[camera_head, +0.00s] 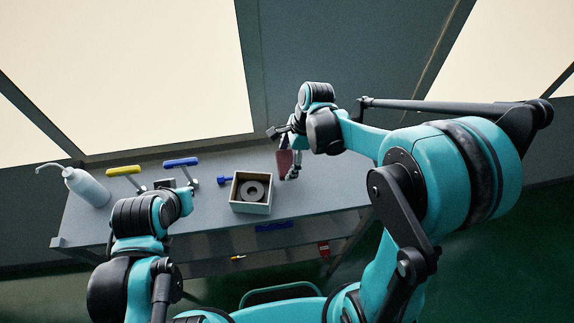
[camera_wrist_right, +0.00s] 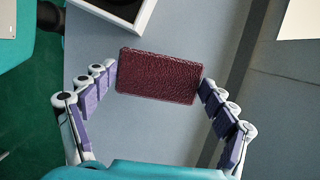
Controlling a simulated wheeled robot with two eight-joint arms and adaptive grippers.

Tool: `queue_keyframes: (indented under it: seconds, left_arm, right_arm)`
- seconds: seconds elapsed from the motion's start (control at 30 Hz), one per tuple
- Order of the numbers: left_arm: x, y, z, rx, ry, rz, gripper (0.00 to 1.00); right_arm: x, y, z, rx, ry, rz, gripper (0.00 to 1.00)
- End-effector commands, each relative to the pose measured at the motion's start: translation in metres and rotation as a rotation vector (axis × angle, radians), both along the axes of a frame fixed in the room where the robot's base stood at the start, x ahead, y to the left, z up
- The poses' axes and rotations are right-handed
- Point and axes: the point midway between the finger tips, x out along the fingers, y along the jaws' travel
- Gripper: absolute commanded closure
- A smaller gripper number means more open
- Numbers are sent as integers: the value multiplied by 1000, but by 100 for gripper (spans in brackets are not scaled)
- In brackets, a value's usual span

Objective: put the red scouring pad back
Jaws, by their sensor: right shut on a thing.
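The red scouring pad (camera_wrist_right: 159,75) is a dark red, rough rectangle. It sits between the fingertips of my right gripper (camera_wrist_right: 160,80), which is shut on its two short ends. In the head view the pad (camera_head: 284,161) shows as a small dark red piece under my right gripper (camera_head: 290,163), over the right part of the bench. Whether it touches the bench top is unclear. My left arm reaches in at the lower left; its gripper fingers do not show.
On the bench (camera_head: 325,195) are an open box (camera_head: 238,207) with a dark ring (camera_head: 252,191), a white bottle (camera_head: 87,187), yellow (camera_head: 124,170) and blue (camera_head: 181,162) handled tools, and a small blue piece (camera_head: 224,180). A red item (camera_head: 324,248) is at the bench front.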

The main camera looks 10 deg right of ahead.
Motion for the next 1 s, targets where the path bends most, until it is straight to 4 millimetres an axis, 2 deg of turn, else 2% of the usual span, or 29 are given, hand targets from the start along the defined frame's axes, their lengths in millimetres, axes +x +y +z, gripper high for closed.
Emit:
queue_keyframes:
  seconds: [0.23, 0.67, 0.7, 0.73, 1.0]
  left_arm:
    - [0, 0, 1, 0, 0, 0, 100]
    - [0, 0, -3, 0, 0, 0, 100]
    - [0, 0, -3, 0, 0, 0, 100]
    - [0, 0, -2, 0, 0, 0, 100]
    - [0, 0, -2, 0, 0, 0, 100]
  right_arm:
    - [1, 0, -34, 0, 0, 0, 33]
    - [0, 0, -42, 0, 0, 0, 33]
    - [0, 0, -42, 0, 0, 0, 10]
    - [0, 0, -41, 0, 0, 0, 2]
    - [0, 0, -41, 0, 0, 0, 0]
